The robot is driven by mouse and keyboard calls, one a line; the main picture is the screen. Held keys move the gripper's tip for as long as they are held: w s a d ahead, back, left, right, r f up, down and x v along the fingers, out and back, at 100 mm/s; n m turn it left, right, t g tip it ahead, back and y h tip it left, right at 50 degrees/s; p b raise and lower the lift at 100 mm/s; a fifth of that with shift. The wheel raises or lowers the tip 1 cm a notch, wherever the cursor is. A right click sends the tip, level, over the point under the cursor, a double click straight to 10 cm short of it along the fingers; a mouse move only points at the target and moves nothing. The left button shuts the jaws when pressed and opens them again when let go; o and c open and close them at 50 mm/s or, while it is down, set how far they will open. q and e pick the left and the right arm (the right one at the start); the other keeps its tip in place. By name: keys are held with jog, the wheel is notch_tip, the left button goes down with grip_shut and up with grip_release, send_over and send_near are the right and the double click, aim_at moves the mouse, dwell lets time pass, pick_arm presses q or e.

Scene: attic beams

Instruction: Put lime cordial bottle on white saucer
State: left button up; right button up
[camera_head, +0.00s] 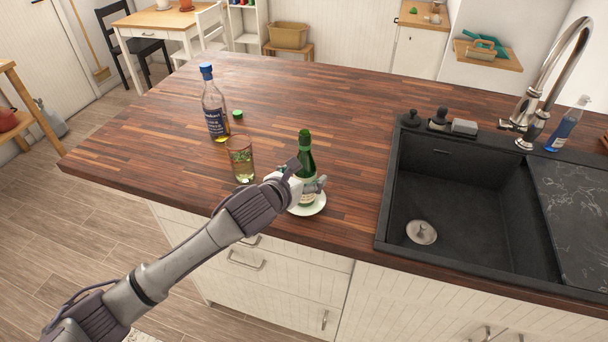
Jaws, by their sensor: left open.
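A green glass bottle (306,150), which I take for the lime cordial bottle, stands upright at the white saucer (315,208) near the counter's front edge. It looks to be standing on the saucer, though its base is partly hidden. My left gripper (307,183) is open at the bottle's lower half, with its fingers around or right beside it. The gripper hides part of the bottle and of the saucer's left side. I cannot tell whether the fingers touch the bottle. My right gripper is out of view.
A patterned drinking glass (241,160) stands left of the saucer. Behind it are a clear bottle with a blue cap (214,105) and a small green item (238,114). A dark sink (440,190) with a tall tap lies to the right. The counter behind the saucer is clear.

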pick_arm(q)
jog(key=shift+r, duration=0.1)
jog(key=shift+s+a+r, duration=0.1)
jog(key=shift+s, duration=0.05)
jog(key=b+v, duration=0.1)
jog(key=v, duration=1)
jog(key=shift+s+a, duration=0.25)
